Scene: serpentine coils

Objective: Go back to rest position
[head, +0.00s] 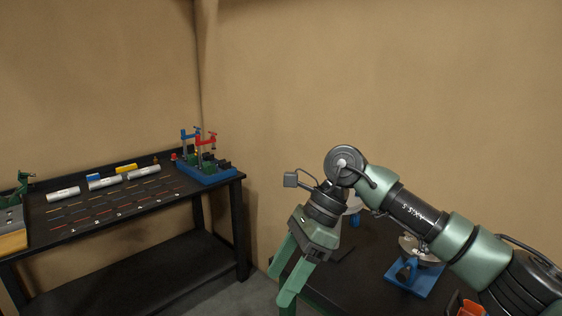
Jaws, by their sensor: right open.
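My right gripper (288,275) hangs at the end of the green and black right arm, which comes in from the right edge. Its two green fingers point down and to the left and are apart, with nothing between them. It is in front of the dark table at the lower right and touches nothing that I can see. My left gripper is not in view.
A black workbench (130,240) on the left holds white cylinders (103,183), marked strips and a blue tray (207,178) with red and blue clamps. A blue stand (408,276) is on the right table (345,283). Floor shows between the tables.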

